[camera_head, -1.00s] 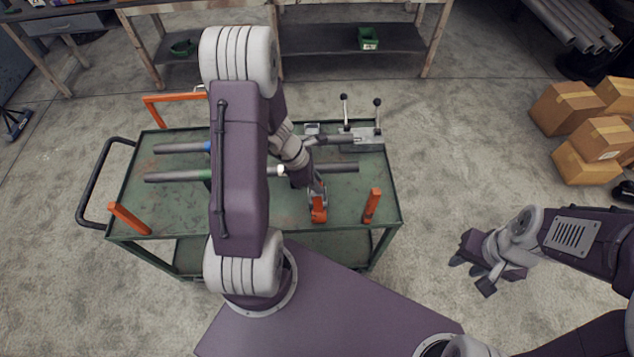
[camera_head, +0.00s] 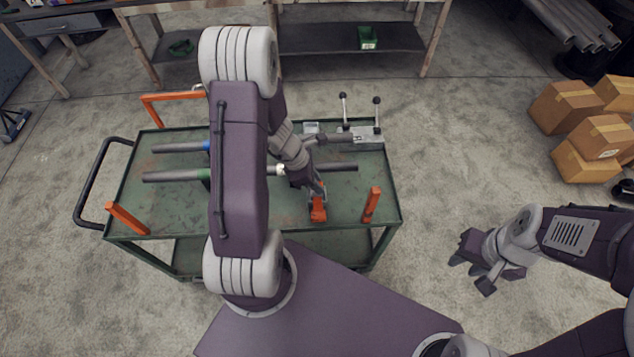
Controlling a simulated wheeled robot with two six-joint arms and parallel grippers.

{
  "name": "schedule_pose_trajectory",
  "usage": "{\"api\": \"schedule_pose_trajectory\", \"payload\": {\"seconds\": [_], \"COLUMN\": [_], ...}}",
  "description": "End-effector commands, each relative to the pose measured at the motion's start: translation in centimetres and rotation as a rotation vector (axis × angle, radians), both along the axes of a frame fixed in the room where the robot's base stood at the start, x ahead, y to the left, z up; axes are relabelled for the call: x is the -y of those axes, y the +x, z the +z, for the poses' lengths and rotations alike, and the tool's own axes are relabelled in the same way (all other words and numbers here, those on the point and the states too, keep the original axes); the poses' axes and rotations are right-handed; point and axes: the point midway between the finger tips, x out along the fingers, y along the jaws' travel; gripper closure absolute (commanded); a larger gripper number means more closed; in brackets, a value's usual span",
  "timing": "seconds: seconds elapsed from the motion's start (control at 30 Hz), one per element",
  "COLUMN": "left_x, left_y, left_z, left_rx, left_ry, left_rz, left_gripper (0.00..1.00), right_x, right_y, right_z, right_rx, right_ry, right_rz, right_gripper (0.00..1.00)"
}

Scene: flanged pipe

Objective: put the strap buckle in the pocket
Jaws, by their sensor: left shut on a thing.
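An orange and dark piece (camera_head: 318,209), which looks like the strap buckle, is at the front part of the green cart top (camera_head: 270,222). My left gripper (camera_head: 318,193) reaches down from above and is shut on it. I cannot tell whether the buckle touches the cart top. My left arm hides much of the cart's middle. I cannot make out a pocket for certain. My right gripper (camera_head: 472,275) is open and empty, over the floor to the right of the cart.
Grey pipes (camera_head: 335,168) lie across the cart. A metal clamp fixture (camera_head: 367,138) with black-knobbed levers stands at the back right. Orange posts rise at the front right (camera_head: 371,205) and front left (camera_head: 127,218). Cardboard boxes (camera_head: 566,108) stand on the floor at right.

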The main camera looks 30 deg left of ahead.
Motion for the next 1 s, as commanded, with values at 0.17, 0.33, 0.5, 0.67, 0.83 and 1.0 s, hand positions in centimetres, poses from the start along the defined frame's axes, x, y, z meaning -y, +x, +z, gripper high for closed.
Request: {"api": "schedule_pose_trajectory", "payload": {"seconds": [0.17, 0.33, 0.5, 0.67, 0.83, 1.0], "left_x": [0.0, 0.0, 0.0, 0.0, 0.0, -0.7], "left_y": [0.0, 0.0, 0.0, 0.0, 0.0, -0.3], "left_z": [-0.5, -0.8, -0.9, -0.9, -0.9, 1.3], "left_rx": [0.000, 0.000, 0.000, 0.000, 0.000, 0.003], "left_ry": [0.000, 0.000, 0.000, 0.000, 0.000, 0.002], "left_rz": [0.000, 0.000, 0.000, 0.000, 0.000, 0.002], "left_gripper": [1.00, 1.00, 0.73, 0.58, 0.58, 0.58], "right_x": [0.0, 0.0, 0.0, 0.0, 0.0, 0.0], "right_y": [0.0, 0.0, 0.0, 0.0, 0.0, 0.0], "right_z": [-0.5, -0.8, -0.9, -0.9, -0.9, 0.4], "right_rx": [0.000, 0.000, 0.000, 0.000, 0.000, 0.000], "right_ry": [0.000, 0.000, 0.000, 0.000, 0.000, 0.000], "right_rz": [0.000, 0.000, 0.000, 0.000, 0.000, 0.000], "right_gripper": [0.67, 0.67, 0.67, 0.67, 0.67, 0.67]}}
